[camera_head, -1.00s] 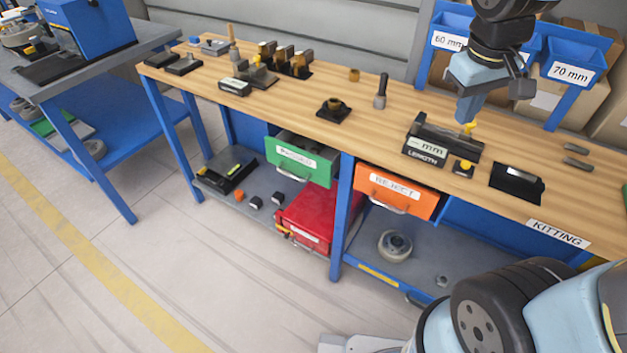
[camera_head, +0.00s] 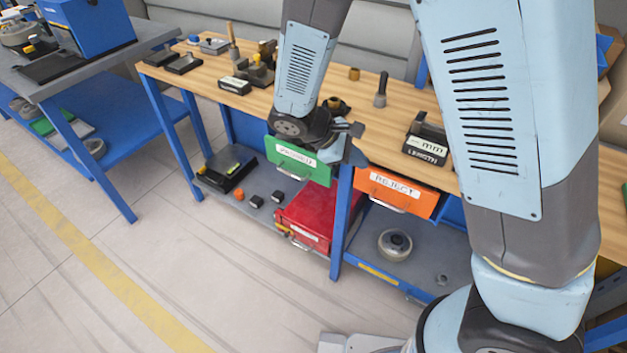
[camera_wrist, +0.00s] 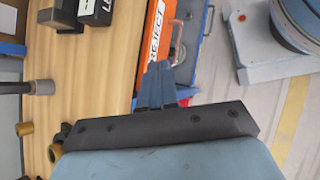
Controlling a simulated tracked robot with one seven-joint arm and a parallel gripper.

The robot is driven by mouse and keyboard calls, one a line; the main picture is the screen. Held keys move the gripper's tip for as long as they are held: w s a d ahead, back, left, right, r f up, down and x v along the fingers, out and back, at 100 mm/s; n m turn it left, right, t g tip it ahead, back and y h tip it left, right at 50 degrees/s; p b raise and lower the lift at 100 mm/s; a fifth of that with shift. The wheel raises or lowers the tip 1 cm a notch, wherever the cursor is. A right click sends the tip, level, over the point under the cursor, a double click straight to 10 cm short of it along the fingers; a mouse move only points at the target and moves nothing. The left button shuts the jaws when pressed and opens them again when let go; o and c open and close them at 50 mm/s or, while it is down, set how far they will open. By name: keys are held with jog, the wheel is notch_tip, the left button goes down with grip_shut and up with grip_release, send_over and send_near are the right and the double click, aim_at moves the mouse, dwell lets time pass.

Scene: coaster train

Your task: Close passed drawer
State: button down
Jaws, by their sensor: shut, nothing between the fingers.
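The green drawer (camera_head: 300,165), with a white label that looks like PASSED, hangs under the wooden bench with its front standing out from the bench edge. Its handle shows low on the front. My gripper (camera_head: 356,153) is shut and empty, close to the drawer's upper right corner in the head view. My wrist hides the drawer's top and part of its right side, and I cannot tell whether they touch. In the wrist view my shut fingers (camera_wrist: 157,85) point toward the orange REJECT drawer (camera_wrist: 155,40); the green drawer is not seen there.
The orange REJECT drawer (camera_head: 398,192) sits right of the green one, past a blue bench leg (camera_head: 341,225). A red box (camera_head: 308,215) stands on the shelf below. The bench top holds a LENGTH block (camera_head: 425,150) and several small parts. The floor in front is clear.

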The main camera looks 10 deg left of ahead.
jog(key=s+a+f+n+t+h, duration=0.2)
jog(key=s+a+f+n+t, duration=0.1)
jog(key=a+f+n+t, duration=0.5)
jog(key=n+t+y, duration=0.4)
jog(key=n+t, duration=0.2)
jog(key=n, duration=0.2)
send_near(317, 173)
jog(key=x, duration=0.6)
jog(key=shift+w+d, duration=0.2)
jog(key=shift+w, duration=0.1)
